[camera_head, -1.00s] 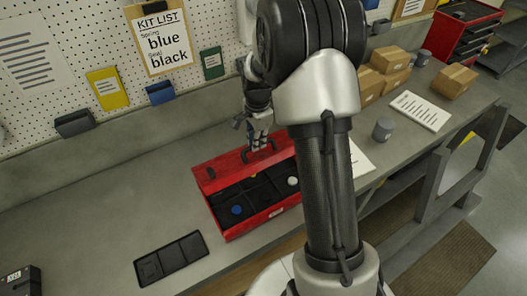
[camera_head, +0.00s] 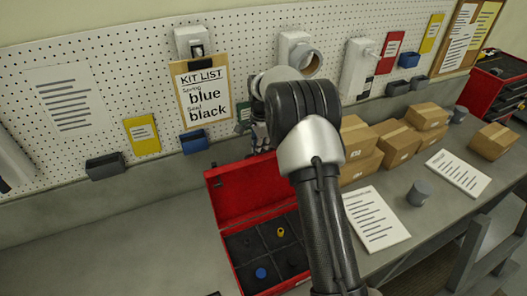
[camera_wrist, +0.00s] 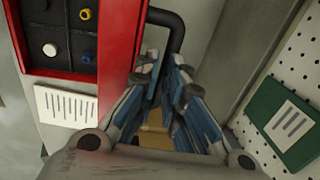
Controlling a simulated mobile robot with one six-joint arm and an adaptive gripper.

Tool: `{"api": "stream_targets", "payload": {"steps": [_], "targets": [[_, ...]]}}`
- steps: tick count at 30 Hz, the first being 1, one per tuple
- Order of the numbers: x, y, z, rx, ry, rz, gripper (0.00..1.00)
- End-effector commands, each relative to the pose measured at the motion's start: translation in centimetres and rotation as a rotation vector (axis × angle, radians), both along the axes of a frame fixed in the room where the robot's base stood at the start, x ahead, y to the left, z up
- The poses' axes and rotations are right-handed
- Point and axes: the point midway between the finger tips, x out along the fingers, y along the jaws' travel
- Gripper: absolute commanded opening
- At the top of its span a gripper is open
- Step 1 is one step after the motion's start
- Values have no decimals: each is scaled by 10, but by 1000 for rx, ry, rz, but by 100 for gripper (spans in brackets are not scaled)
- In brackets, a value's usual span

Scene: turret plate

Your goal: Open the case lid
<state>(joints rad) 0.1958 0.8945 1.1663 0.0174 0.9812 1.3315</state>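The red case (camera_head: 238,281) stands on the bench, open, with several dark compartments in view. Its lid (camera_head: 245,190) stands up at the back, inner face toward the head camera. My gripper (camera_head: 259,138) is behind the lid's top edge, partly hidden by my arm. In the wrist view, the black lid handle (camera_wrist: 175,32) runs between the fingers of my gripper (camera_wrist: 167,75), which look closed on it. The red lid (camera_wrist: 120,75) is beside the fingers. A blue part (camera_head: 261,273) and a yellow part (camera_head: 281,232) lie in the compartments.
Cardboard boxes (camera_head: 397,143), a grey cup (camera_head: 419,192) and a paper sheet (camera_head: 375,218) are to the right. A pegboard (camera_head: 125,80) with a kit list (camera_head: 203,95) rises behind. The bench left of the case is largely clear.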

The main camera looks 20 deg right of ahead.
Motion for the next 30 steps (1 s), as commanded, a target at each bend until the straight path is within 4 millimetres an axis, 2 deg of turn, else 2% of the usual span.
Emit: {"api": "stream_targets", "payload": {"steps": [1, 12, 30], "targets": [[-16, 1, -21, 7, 57, 1, 10], [-16, 0, -21, 7, 57, -2, 33], [-15, 0, -19, 7, 54, -3, 33]]}}
